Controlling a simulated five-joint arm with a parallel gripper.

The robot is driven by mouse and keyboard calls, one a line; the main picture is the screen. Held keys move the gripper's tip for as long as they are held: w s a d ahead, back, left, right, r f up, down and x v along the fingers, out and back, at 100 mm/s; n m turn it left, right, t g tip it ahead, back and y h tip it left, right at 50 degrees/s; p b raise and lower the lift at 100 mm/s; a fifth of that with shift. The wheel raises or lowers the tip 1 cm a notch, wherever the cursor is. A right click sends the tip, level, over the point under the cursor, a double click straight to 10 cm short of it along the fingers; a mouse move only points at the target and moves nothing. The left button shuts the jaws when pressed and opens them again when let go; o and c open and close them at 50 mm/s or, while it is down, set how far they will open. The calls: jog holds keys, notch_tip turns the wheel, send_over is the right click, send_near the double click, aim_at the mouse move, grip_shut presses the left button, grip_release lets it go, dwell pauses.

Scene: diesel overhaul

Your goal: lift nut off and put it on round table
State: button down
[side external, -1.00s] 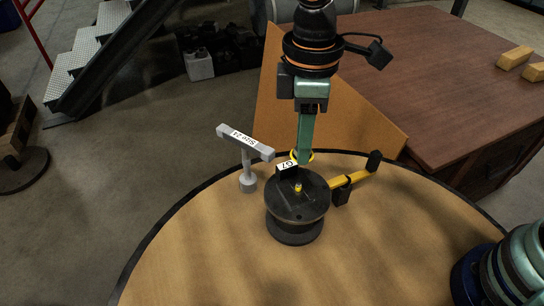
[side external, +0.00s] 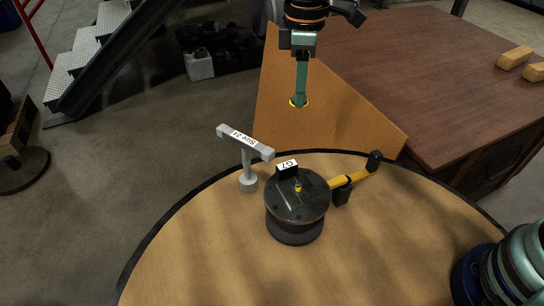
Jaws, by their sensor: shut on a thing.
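My gripper (side external: 299,99) is shut on the nut (side external: 299,104), which shows as a small yellow ring at the green fingertips. It hangs in the air, clear of everything, above and behind the black round fixture in the picture. The fixture (side external: 297,205) carries a "G7" label and stands on the round table (side external: 190,250). A small yellow stud (side external: 298,187) stands bare in the middle of its top. The fingers hide part of the nut.
A grey T-handle tool (side external: 246,160) marked "Size 24" stands left of the fixture. A yellow bar with black parts (side external: 350,180) sticks out to its right. The table's left and front areas are clear. A brown board (side external: 340,110) leans behind the table.

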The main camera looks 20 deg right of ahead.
notch_tip(320, 180, down, 19)
jog(key=shift+r, duration=0.1)
dwell(0.6)
jog(key=c, duration=0.5)
grip_release()
notch_tip(320, 180, up, 12)
jog(key=shift+r, duration=0.1)
